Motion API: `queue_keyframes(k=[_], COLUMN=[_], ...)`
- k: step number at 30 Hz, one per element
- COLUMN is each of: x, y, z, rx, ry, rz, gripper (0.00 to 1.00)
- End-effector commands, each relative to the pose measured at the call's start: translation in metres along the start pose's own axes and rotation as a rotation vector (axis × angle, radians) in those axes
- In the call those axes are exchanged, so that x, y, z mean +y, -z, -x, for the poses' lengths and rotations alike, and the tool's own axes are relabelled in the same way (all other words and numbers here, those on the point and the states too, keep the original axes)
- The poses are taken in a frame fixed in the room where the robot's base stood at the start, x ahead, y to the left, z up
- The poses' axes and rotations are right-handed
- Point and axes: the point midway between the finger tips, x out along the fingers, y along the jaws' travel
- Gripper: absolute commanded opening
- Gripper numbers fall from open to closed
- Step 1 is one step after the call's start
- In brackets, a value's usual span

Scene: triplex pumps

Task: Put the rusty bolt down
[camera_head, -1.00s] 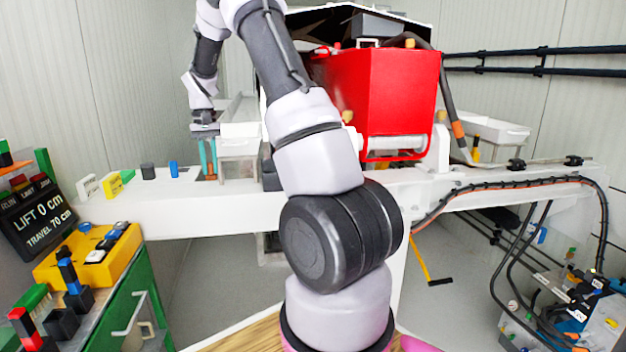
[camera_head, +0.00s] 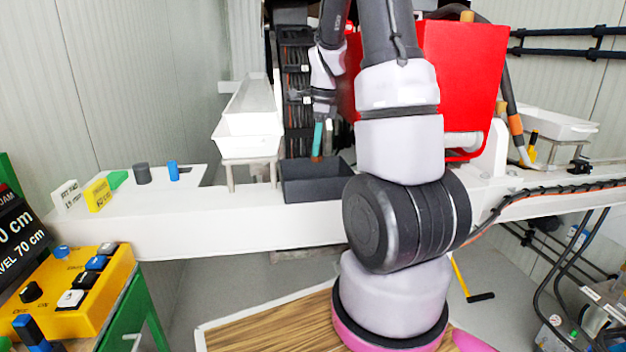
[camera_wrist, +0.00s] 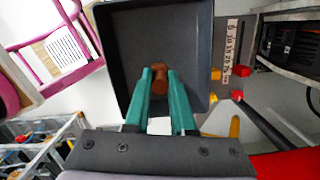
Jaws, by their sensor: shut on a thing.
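My gripper (camera_head: 322,140) hangs over the dark grey open tray (camera_head: 318,188) on the white beam in the head view. In the wrist view my gripper (camera_wrist: 160,76) has its two teal fingers shut on the rusty bolt (camera_wrist: 160,71), a small brown piece at the fingertips. The dark tray (camera_wrist: 118,60) lies beyond the bolt, and its bare floor fills the middle of that view. The bolt is inside the tray's outline there; its height over the floor I cannot tell. The fingers hide part of the bolt.
A white trough (camera_head: 250,135) stands left of the dark tray. A red housing (camera_head: 465,85) is close to the right of my arm. A black cylinder (camera_head: 142,173) and a blue one (camera_head: 173,170) stand at the beam's left end. A yellow control box (camera_head: 75,285) is front left.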

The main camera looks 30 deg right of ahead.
Motion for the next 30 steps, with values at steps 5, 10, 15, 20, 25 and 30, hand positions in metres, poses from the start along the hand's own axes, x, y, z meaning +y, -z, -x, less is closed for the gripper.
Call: queue_keyframes(k=[5,10,15,20,25,30], x=[0.001,0.000,0.000,0.000,0.000,0.000], y=[0.005,0.006,0.009,0.010,0.010,0.010], z=[-0.034,-0.050,-0.074,-0.083,-0.083,-0.086], rx=[0.002,0.001,0.002,0.001,0.001,0.001], ry=[-0.005,-0.002,-0.004,-0.001,0.000,-0.001], rz=[-0.001,0.003,0.002,0.004,0.005,0.004], gripper=[0.00,0.00,0.00,0.00,0.00,0.30])
